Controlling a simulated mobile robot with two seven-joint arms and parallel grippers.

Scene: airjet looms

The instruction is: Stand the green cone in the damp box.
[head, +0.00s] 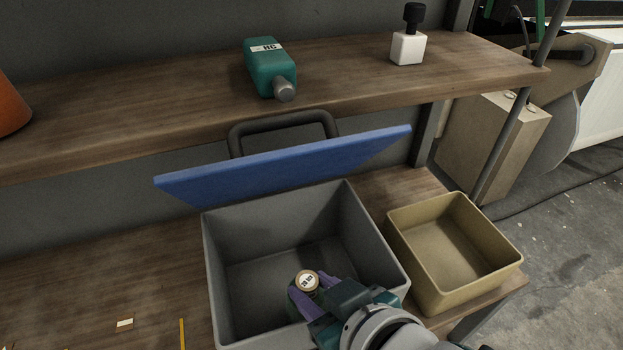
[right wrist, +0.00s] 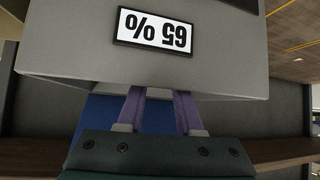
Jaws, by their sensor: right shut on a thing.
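The damp box is an open grey box (head: 222,262) on the lower shelf, with its blue lid (head: 285,165) raised behind it. In the right wrist view its grey wall (right wrist: 60,65) carries a 65 % display (right wrist: 152,32), seen upside down. My right gripper (head: 314,290) reaches over the near right wall into the box. Its purple fingers are shut on the green cone (head: 307,281), whose pale labelled top shows. Most of the cone is hidden; I cannot tell whether its base touches the floor. The wall hides the fingertips in the right wrist view. My left gripper is not in view.
A tan open bin (head: 495,268) stands close to the box's right, empty. The upper shelf (head: 180,110) above holds a teal bottle (head: 270,70) lying down, a white block with a black knob (head: 408,47) and an orange object (head: 10,108). The lower shelf left of the box is mostly clear.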

